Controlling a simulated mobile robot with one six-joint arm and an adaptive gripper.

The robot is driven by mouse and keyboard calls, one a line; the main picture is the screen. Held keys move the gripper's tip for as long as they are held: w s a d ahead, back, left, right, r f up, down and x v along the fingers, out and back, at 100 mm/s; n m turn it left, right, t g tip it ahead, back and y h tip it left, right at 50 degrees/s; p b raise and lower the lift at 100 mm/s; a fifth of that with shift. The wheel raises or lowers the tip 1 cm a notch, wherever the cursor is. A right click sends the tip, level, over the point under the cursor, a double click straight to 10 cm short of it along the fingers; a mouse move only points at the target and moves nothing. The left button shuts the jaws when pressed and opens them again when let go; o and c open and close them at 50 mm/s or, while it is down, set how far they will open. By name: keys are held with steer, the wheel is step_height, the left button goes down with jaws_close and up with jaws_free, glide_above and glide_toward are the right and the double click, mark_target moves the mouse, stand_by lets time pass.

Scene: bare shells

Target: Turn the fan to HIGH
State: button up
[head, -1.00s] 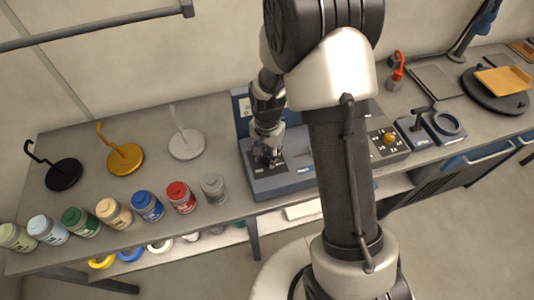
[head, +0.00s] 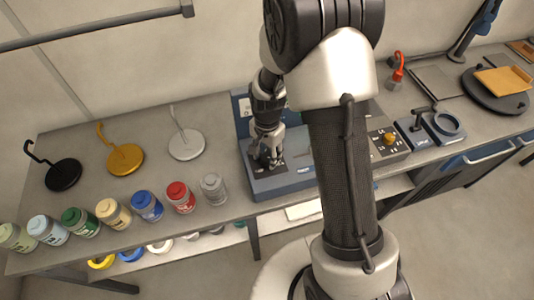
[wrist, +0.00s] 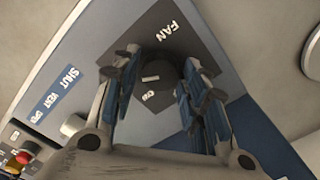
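The fan control is a dark plate marked FAN (wrist: 168,32) on a grey and blue panel. A dark round knob (wrist: 158,68) stands on it, with a small white label beside it that I cannot read surely. In the wrist view my gripper (wrist: 161,82) is open, with one finger on each side of the knob. I cannot tell whether either finger touches it. In the head view my gripper (head: 268,160) is low over the left part of the blue-grey console (head: 285,183) and hides the knob there.
Several paint jars (head: 147,206) and hook stands (head: 125,160) stand left on the bench. A panel with a yellow knob (head: 389,139) lies right.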

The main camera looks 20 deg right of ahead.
mark_target(267, 157)
steer(key=shift+o, duration=1.1)
step_height(267, 157, up, 12)
